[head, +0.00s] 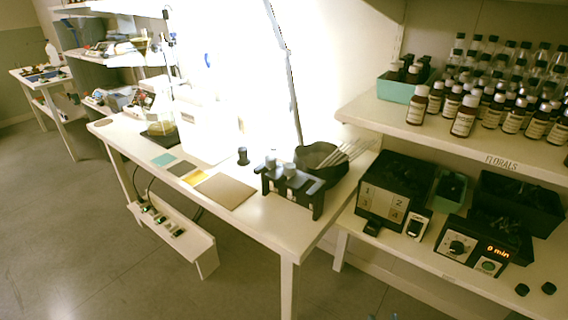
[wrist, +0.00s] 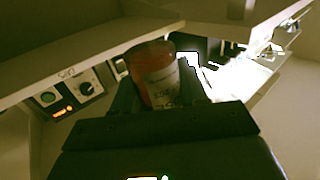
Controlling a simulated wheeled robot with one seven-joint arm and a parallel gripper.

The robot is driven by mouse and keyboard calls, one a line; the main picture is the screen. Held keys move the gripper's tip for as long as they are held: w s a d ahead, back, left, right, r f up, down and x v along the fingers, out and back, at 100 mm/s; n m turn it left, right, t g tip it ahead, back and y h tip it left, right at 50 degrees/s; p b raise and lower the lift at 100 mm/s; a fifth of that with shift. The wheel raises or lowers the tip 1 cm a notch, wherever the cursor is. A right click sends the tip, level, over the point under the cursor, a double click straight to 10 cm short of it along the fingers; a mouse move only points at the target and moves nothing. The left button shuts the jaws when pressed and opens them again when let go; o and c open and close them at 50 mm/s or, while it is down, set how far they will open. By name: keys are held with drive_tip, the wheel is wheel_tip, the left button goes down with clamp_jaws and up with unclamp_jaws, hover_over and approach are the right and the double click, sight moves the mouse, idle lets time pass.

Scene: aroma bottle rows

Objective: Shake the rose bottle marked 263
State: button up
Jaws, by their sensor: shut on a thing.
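A reddish-brown bottle (wrist: 152,62) with a pale label is between the fingers of my gripper (wrist: 158,88) in the wrist view. The gripper is shut on it. The label's print is too blurred to read surely as rose or 263. The bottle's far end and cap cannot be made out. My gripper does not show clearly in the head view. Several brown bottles with white caps, such as the front one (head: 464,117), stand in rows on the right shelf (head: 385,120), whose edge reads FLORALS.
Below that shelf are a timer box (head: 470,245) reading 0 min, a numbered box (head: 385,200) and dark bins. The timer also shows in the wrist view (wrist: 75,100). The white bench (head: 255,222) holds a black rack (head: 290,190), a black bowl and flat mats. Floor at left is clear.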

drive_tip(key=shift+r+p, duration=2.4)
drive_tip(key=shift+r, duration=0.75)
drive_tip(key=o, duration=0.4)
drive_tip(key=c, duration=0.5)
wheel_tip(320, 180, up, 6)
wheel_tip(320, 180, down, 6)
drive_tip(key=shift+f, duration=0.1)
